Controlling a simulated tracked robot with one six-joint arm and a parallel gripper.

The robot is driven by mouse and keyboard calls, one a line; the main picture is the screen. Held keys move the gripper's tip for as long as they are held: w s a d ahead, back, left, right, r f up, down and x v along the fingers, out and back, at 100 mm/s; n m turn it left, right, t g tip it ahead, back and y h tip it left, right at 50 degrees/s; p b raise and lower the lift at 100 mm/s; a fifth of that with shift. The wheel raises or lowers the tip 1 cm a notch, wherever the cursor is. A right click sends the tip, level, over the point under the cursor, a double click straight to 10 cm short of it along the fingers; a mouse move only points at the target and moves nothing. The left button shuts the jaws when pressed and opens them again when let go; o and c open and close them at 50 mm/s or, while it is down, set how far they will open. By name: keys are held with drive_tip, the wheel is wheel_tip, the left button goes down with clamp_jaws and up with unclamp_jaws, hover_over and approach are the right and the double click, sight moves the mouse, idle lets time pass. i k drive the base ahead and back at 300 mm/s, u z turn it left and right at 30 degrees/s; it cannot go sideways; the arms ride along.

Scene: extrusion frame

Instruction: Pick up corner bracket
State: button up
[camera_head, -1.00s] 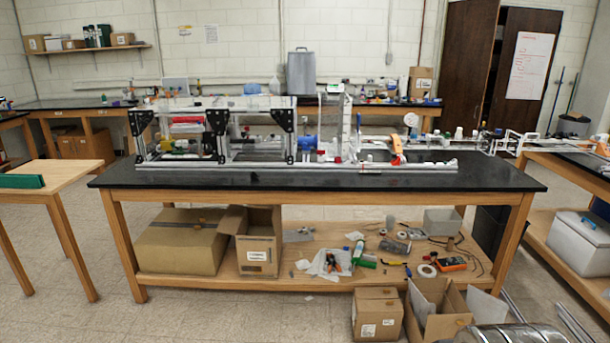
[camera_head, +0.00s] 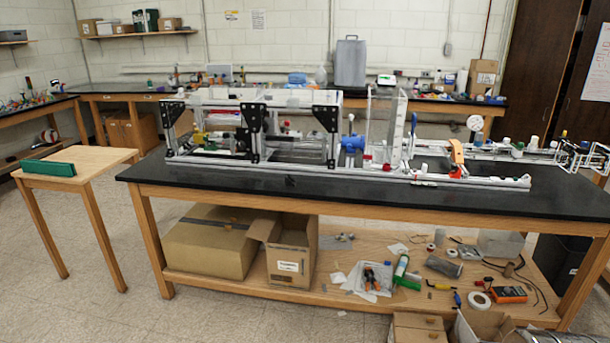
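A small dark piece (camera_head: 290,181) lies on the black tabletop (camera_head: 230,184), just in front of the long extrusion rail. It is dark on dark and too small for me to be sure that it is the corner bracket. The extrusion frame (camera_head: 345,174) stands along the bench, with black corner plates (camera_head: 252,131) fixed to its uprights. Another black plate (camera_head: 327,118) shows on its right part. My gripper is not in view.
A small wooden table (camera_head: 105,158) with a green box (camera_head: 48,168) stands at the left. The bench's lower shelf (camera_head: 340,262) holds cardboard boxes (camera_head: 208,241) and several tools. Floor (camera_head: 90,310) is open at front left. Boxes (camera_head: 418,328) stand at front right.

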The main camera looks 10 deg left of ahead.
sight(290, 182)
drive_tip(key=u, duration=0.25)
drive_tip(key=i, duration=1.45)
drive_tip(key=u, duration=0.8)
drive_tip(key=i, duration=0.8)
drive_tip(key=u, duration=0.5)
drive_tip(key=i, duration=0.65)
drive_tip(key=u, duration=0.25)
